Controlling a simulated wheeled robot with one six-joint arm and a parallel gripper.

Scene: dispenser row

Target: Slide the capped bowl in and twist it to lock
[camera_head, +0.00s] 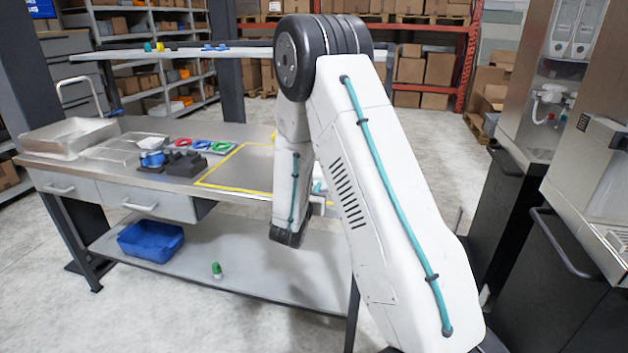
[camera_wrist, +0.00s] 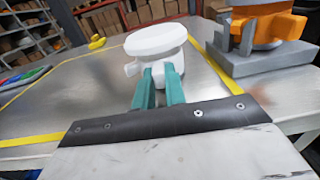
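The capped bowl (camera_wrist: 156,41) is white with a flat round cap and a small lug on its left side. It stands upright in the wrist view, straight ahead of the teal fingers. My gripper (camera_wrist: 159,72) reaches its near side. The two fingers are close together with a narrow white part of the bowl between them, and they look shut on it. The fingers hide the bowl's lower front, so I cannot tell whether its base touches the table. In the head view my arm hides the fingers and most of the bowl.
A grey fixture (camera_wrist: 262,65) with an orange part (camera_wrist: 283,28) stands close on the right in the wrist view. Yellow tape (camera_head: 222,167) marks the steel table. Coloured rings (camera_head: 219,147) and a metal tray (camera_head: 68,138) lie left. Dispensers (camera_head: 550,100) stand at right.

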